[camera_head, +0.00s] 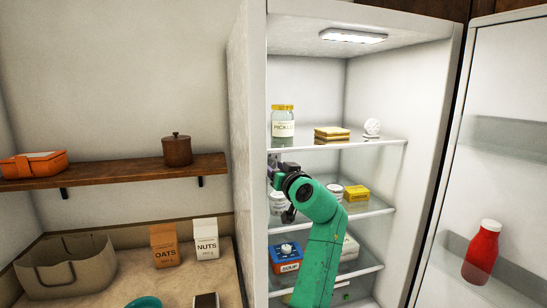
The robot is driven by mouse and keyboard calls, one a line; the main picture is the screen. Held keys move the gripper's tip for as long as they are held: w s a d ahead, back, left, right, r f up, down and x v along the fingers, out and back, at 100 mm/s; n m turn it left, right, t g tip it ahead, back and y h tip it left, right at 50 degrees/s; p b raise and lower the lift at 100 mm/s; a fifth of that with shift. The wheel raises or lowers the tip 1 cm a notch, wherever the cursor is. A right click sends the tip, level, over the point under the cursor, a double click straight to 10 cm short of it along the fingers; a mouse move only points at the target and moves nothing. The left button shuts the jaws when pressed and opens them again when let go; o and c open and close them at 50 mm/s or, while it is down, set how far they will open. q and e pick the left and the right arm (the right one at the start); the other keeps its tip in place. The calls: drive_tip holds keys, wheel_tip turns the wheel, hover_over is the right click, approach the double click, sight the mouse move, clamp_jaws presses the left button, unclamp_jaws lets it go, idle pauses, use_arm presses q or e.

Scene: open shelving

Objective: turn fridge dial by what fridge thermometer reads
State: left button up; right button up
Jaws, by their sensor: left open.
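The fridge (246,160) stands open. A small white round thing (372,127) stands on its top glass shelf at the right; it is too small for me to tell whether it is the thermometer or the dial, and I can read no value on it. My left gripper (279,184) is inside the fridge near the middle shelf, at the left side, below the pickle jar. It is open, with its fingers partly hidden by its own wrist. My green arm covers parts of the middle and lower shelves. My right gripper is not in view.
A pickle jar (283,126) and a sandwich (332,133) stand on the top shelf. A yellow box (356,193) and white tubs are near my arm; a blue soup container (286,258) is below. The fridge door (497,180), holding a red bottle (482,252), is open at right.

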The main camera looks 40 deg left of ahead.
use_arm(q)
drive_tip(key=shift+w+a, duration=0.15)
drive_tip(key=shift+a, duration=0.05)
drive_tip(key=shift+f, duration=0.1)
clamp_jaws()
